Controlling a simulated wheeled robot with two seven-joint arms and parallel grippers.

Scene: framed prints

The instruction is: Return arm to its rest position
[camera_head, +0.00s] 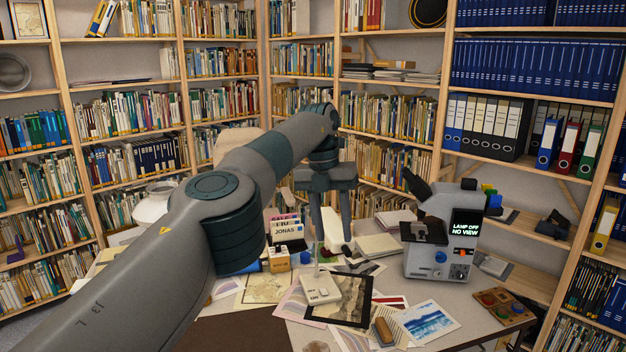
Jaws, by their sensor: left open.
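My left arm (265,160) comes in from the lower left and reaches out over the table (240,325), bent at the elbow. My left gripper (334,243) points down with its two fingers apart, and no object shows between them. Its tips appear above or just behind the papers and the white box-shaped device (320,288); the exact height is unclear. A dark-framed print (350,300) lies on the table in front of the gripper, partly under that device. My right gripper does not show.
A microscope-like machine (440,235) with a lit "LAMP OFF NO VIEW" screen stands right of the gripper. A stack of books (400,232), small boxes (278,258), a blue seascape print (428,322) and a wooden tray (503,306) crowd the table. Bookshelves (350,135) surround it.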

